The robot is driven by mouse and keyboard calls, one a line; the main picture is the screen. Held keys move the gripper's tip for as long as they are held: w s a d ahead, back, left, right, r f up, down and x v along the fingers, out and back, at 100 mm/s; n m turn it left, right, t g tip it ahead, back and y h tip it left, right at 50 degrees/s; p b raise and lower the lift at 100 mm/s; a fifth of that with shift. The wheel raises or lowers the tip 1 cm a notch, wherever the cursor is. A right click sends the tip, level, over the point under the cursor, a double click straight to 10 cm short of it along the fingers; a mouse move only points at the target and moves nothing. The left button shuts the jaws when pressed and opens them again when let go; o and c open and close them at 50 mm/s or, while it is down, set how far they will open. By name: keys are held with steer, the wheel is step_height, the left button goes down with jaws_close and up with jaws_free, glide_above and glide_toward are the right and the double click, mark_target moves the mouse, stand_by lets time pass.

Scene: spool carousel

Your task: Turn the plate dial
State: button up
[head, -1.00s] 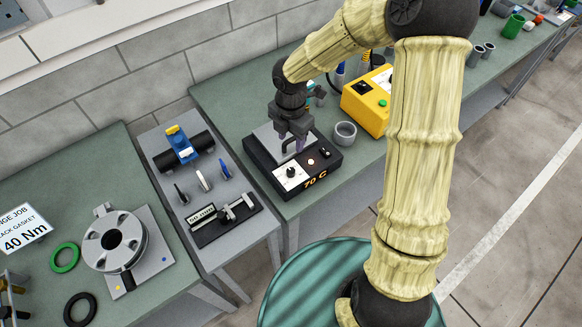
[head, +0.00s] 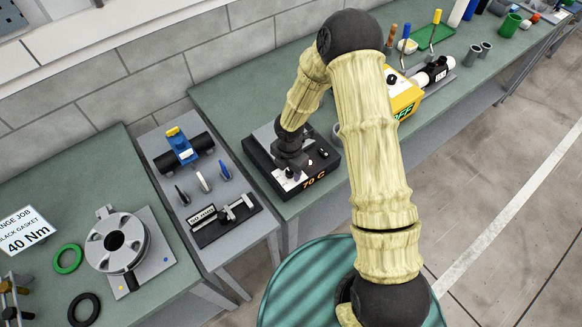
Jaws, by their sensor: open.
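The black hot plate (head: 262,176) stands on the green bench, with a grey plate top and orange "70 C" on its front edge. Its dial (head: 289,173) is a small black knob on the white panel at the front left, mostly covered by my gripper. My gripper (head: 290,168) points down at the dial and is open. The fingertips are small and dark, so I cannot tell whether they touch the knob.
A yellow box (head: 402,100) with a green "OFF" display stands to the right, partly behind my arm. A grey side table (head: 222,248) with a blue clamp (head: 180,148) is to the left. A grey flange (head: 118,240) lies on the far-left bench.

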steer(key=shift+a, duration=0.1)
steer(key=shift+s, duration=0.1)
steer(key=shift+c, duration=0.5)
steer(key=c, duration=0.9)
